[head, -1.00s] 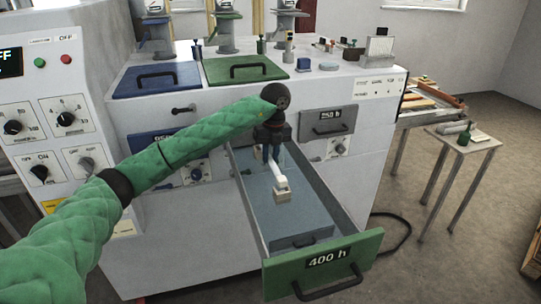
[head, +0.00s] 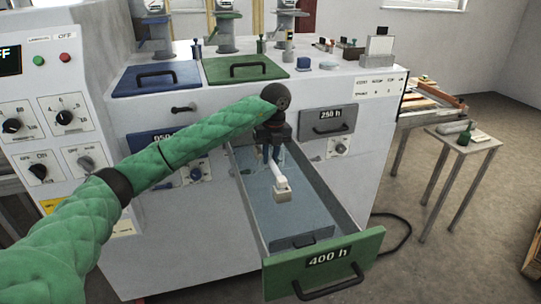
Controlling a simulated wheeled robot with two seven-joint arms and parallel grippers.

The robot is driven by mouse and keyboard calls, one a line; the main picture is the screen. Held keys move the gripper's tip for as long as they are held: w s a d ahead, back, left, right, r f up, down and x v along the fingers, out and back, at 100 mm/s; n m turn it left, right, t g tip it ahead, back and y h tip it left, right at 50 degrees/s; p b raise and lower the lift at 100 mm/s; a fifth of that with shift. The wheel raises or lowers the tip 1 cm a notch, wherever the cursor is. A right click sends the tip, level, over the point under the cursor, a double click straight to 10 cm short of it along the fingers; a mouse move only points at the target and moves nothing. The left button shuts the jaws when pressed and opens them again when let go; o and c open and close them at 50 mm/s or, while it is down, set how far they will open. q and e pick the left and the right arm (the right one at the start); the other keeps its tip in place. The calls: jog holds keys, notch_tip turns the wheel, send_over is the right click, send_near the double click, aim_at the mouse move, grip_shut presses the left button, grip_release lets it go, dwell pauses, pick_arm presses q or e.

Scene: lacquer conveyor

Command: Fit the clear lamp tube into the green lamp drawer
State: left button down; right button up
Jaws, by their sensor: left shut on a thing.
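The green lamp drawer (head: 323,264), labelled 400 h, is pulled open from the front of the white machine. My left gripper (head: 271,146) is over the back part of this drawer, pointing down. It is shut on the lamp tube, whose pale end (head: 282,188) shows below and in front of the fingers, over the drawer's grey-blue interior. The clear part of the tube is mostly hidden by the gripper. I cannot tell whether the tube touches the drawer's floor or its holders. My right gripper is not in view.
A closed grey drawer (head: 329,122) labelled 250 h is right of the arm. A blue drawer (head: 156,142) is partly behind the arm. Blue and green lids with black handles lie on the machine top. A small side table (head: 465,142) stands at the right.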

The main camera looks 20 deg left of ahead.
aim_at(271, 157)
pick_arm(q)
jog(key=shift+f+b, duration=0.9)
jog(key=shift+f, duration=0.5)
jog(key=c, duration=1.2)
grip_release()
jog(key=shift+r, duration=0.15)
jog(key=shift+r, duration=0.25)
notch_tip(271, 157, up, 5)
jog(key=shift+w+d+f+b, duration=0.1)
jog(key=shift+w+d+b, duration=0.05)
jog(key=shift+b, duration=0.85)
jog(key=shift+d+r, duration=0.1)
jog(key=shift+r, duration=1.05)
